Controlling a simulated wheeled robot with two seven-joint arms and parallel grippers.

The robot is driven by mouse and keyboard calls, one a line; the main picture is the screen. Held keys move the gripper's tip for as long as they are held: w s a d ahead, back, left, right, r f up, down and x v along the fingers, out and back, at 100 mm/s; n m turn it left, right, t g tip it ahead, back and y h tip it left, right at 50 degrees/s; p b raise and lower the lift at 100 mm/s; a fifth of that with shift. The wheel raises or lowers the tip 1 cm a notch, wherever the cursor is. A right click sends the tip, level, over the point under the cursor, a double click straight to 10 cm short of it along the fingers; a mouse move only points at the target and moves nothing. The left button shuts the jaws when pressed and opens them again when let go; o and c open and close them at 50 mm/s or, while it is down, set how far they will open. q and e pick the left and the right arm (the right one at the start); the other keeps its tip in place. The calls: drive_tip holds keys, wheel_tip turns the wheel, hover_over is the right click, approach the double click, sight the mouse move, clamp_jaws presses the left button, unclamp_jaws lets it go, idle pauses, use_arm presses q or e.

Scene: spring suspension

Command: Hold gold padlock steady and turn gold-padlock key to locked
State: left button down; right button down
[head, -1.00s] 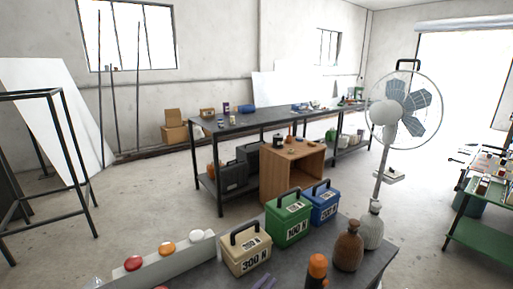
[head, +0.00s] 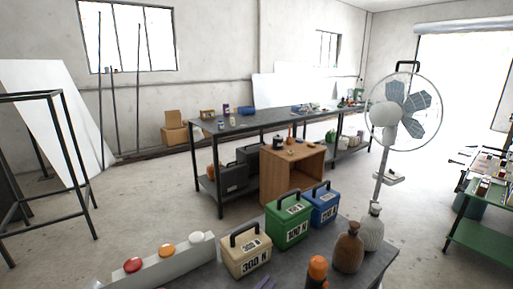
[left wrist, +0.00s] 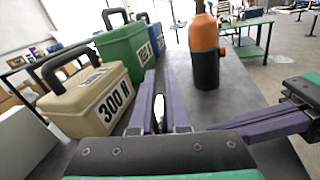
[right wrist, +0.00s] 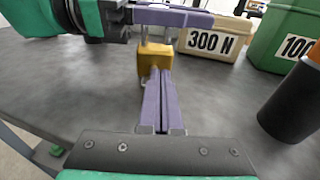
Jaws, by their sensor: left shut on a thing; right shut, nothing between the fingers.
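The gold padlock (right wrist: 153,60) shows in the right wrist view, with its silver shackle upward beneath my left gripper's purple fingers (right wrist: 172,16). My left gripper (left wrist: 162,76) is shut on the padlock at its shackle; the exact contact is partly hidden. The right gripper also shows at the right of the left wrist view (left wrist: 275,122). I cannot make out the key.
Beige (head: 246,251), green (head: 288,221) and blue (head: 321,204) weight boxes stand on the dark table. An orange-topped black bottle (head: 317,272) and two more bottles (head: 348,250) stand right of them. A panel with coloured buttons (head: 165,262) is at left.

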drive_tip(key=shift+s+a, duration=0.2)
drive_tip(key=shift+s, duration=0.05)
drive_tip(key=shift+s, duration=0.1)
drive_tip(key=shift+s+a, duration=0.3)
drive_tip(key=shift+a, duration=0.05)
idle(0.5)
drive_tip(key=shift+r, duration=0.1)
